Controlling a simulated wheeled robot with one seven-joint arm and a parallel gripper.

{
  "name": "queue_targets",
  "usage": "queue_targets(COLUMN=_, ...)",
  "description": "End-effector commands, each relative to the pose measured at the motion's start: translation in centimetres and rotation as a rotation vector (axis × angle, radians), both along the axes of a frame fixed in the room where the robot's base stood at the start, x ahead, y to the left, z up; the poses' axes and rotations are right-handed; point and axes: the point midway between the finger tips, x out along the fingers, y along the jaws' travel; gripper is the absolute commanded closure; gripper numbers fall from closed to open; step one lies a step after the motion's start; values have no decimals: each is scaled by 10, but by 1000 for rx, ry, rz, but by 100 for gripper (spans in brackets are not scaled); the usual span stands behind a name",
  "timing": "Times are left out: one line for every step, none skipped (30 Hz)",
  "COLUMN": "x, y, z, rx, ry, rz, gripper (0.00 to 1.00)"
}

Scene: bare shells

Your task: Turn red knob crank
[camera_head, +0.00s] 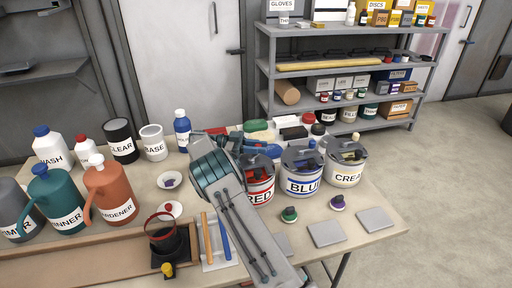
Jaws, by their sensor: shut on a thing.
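The can labelled RED (260,191) stands on the table at the left end of a row of three cans with grey lids. My arm comes up from the bottom of the picture and covers the left part of this can. My gripper (245,152) is at the top of the RED can, shut on its crank. The crank, its knob and my fingertips are mostly hidden behind my arm, so I cannot tell which way the crank points.
The BLUE can (304,186) and CREAM can (345,173) stand close on the right. A blue bottle (182,128) is behind my arm's left side. Jugs and a wooden tray (110,253) fill the left. Flat grey pads (326,234) lie at the front right.

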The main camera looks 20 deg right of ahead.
Motion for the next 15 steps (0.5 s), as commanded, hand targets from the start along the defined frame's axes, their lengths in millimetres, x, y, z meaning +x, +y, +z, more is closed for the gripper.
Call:
queue_targets(x=0, y=-1, z=1, rx=-2, ry=0, rz=-16, gripper=100)
queue_targets(x=-1, y=-1, z=1, rx=-3, ry=-1, rz=-25, gripper=100)
queue_targets(x=-1, y=-2, z=1, rx=-2, ry=0, rz=-36, gripper=100)
queue_targets(x=-1, y=-2, z=1, rx=-3, ry=0, rz=-43, gripper=100)
queue_targets(x=-2, y=-2, z=1, rx=-2, ry=0, rz=-48, gripper=100)
queue_targets(x=-2, y=-2, z=1, rx=-3, ry=-1, rz=-53, gripper=100)
queue_targets(x=-2, y=-2, z=1, rx=-3, ry=-1, rz=-57, gripper=100)
queue_targets(x=-2, y=-2, z=1, rx=-4, ry=-1, rz=-60, gripper=100)
queue_targets(x=-2, y=-2, z=1, rx=-4, ry=-1, rz=-63, gripper=100)
queue_targets(x=-2, y=-2, z=1, rx=-4, ry=-1, rz=-65, gripper=100)
queue_targets(x=-2, y=-2, z=1, rx=-4, ry=-1, rz=-66, gripper=100)
queue_targets(x=-2, y=-2, z=1, rx=-4, ry=-1, rz=-66, gripper=100)
queue_targets(x=-2, y=-2, z=1, rx=-4, ry=-1, rz=-67, gripper=100)
queue_targets(x=-2, y=-2, z=1, rx=-4, ry=-1, rz=-67, gripper=100)
queue_targets(x=-2, y=-2, z=1, rx=-4, ry=-1, rz=-66, gripper=100)
